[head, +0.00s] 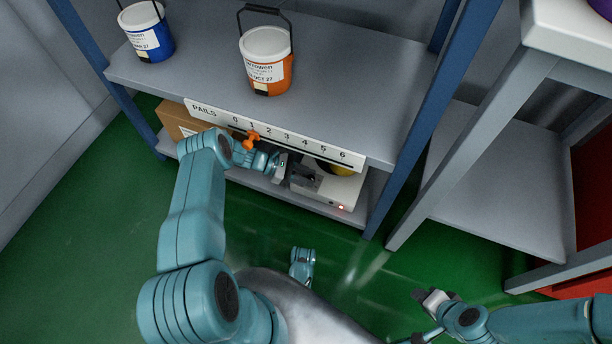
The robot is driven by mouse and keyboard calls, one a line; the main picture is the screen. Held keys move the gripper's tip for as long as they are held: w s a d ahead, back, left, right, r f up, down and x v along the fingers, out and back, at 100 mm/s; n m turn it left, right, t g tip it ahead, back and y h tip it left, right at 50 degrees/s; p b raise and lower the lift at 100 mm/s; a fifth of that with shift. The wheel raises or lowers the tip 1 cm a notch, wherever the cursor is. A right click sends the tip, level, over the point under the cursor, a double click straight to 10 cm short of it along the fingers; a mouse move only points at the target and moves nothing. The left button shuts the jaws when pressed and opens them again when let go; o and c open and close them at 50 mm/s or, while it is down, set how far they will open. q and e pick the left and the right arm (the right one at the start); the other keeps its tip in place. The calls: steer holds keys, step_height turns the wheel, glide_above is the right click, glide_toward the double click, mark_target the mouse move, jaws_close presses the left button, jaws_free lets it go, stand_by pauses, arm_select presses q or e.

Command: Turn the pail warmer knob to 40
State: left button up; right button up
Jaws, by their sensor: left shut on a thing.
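The pail warmer (326,191) is a low white box on the lower shelf, with a small red light lit at its front right. A yellow round thing (340,169) shows on its top, partly hidden by the shelf above. My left gripper (304,181) reaches under the upper shelf and is shut on the warmer's knob at the left part of the box. The dark fingers hide the knob, and its dial marks and setting cannot be read. My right gripper (430,301) is low at the right, away from the warmer; its finger opening is unclear.
The upper shelf (190,72) holds a blue pail (147,36) and an orange pail (266,67). Its front edge has a PAILS scale (303,142) with an orange slider (251,140). A cardboard box (180,121) stands left below. A blue post (407,150) bounds the right.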

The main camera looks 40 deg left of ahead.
arm_select(q)
steer(key=o, duration=1)
steer(key=shift+p+v, duration=0.9)
steer(key=shift+v, duration=7.25)
arm_select(e)
steer(key=shift+s+a+r+g, duration=0.1)
steer(key=shift+s+r+g, duration=0.2)
steer(key=shift+s+r, duration=0.5)
arm_select(q)
steer(key=shift+f, duration=0.1)
arm_select(e)
steer(key=shift+w, duration=0.1)
arm_select(q)
steer(key=shift+s, duration=0.1)
